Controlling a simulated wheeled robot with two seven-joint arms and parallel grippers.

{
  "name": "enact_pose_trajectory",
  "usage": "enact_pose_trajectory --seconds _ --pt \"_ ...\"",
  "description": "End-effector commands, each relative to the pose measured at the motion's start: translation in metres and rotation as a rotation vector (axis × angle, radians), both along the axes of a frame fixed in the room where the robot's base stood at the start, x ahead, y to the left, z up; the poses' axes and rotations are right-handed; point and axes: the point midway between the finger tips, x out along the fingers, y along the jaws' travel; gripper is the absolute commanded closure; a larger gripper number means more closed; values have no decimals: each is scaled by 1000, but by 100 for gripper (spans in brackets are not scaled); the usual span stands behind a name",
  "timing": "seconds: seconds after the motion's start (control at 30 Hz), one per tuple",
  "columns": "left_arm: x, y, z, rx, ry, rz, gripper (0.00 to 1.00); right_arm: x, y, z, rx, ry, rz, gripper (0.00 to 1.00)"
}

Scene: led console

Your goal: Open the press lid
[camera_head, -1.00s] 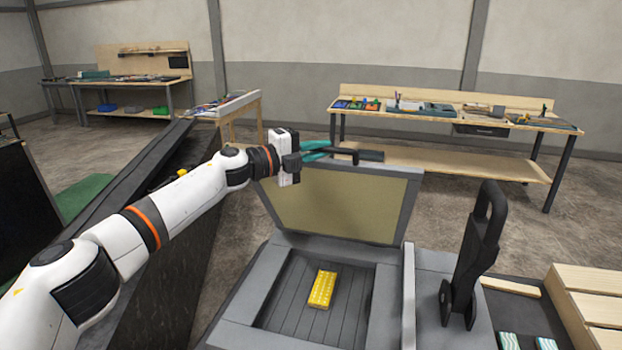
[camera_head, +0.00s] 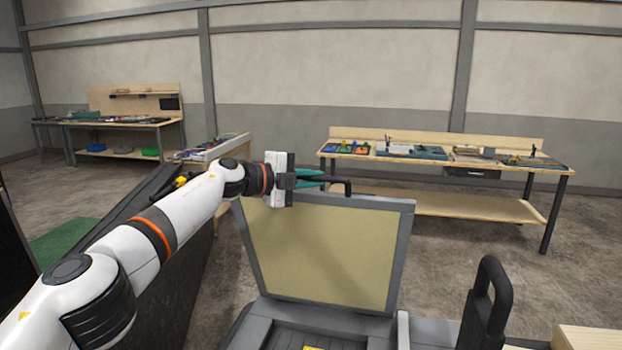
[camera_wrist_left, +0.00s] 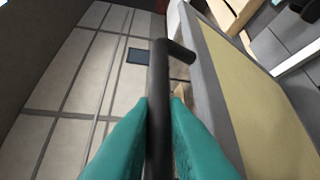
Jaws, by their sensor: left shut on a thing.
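The press lid (camera_head: 322,252) stands raised, close to upright, on the grey press base (camera_head: 262,330), with its yellowish inner face toward me. A black bar handle (camera_head: 347,186) sticks out at its top edge. My left gripper (camera_head: 318,178) is at that top edge with its teal fingers on the handle. In the left wrist view the fingers (camera_wrist_left: 160,130) are shut on the black handle (camera_wrist_left: 160,85), one on each side, and the lid (camera_wrist_left: 250,90) is to the right. Only a sliver of a yellow piece (camera_head: 313,347) shows in the press. My right gripper is not in view.
A black upright lever handle (camera_head: 487,300) stands right of the press. A light wooden box (camera_head: 585,338) is at the bottom right corner. A workbench (camera_head: 440,158) stands farther back. A dark slanted structure (camera_head: 120,210) lies left, under my left arm.

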Motion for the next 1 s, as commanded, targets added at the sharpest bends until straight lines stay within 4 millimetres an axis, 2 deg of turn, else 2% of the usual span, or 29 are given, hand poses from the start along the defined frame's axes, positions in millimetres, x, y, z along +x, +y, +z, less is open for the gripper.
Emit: enact_pose_trajectory --seconds 0.03,0.07,0.1,0.13,0.4,0.57,0.77,1.0 --pt "0 -1 -3 1 4 -2 100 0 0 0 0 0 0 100" --pt "0 -1 -3 1 4 -2 85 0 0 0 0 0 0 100" --pt "0 -1 -3 1 4 -2 78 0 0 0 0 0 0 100" --pt "0 -1 -3 1 4 -2 78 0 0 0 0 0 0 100" --pt "0 0 -1 0 1 -1 78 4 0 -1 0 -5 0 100" --pt "-3 9 -2 0 -2 0 78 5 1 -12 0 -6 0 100" --pt "-15 33 -1 -1 -3 1 78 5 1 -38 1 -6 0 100" --pt "-37 78 8 0 -2 0 78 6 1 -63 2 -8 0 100"
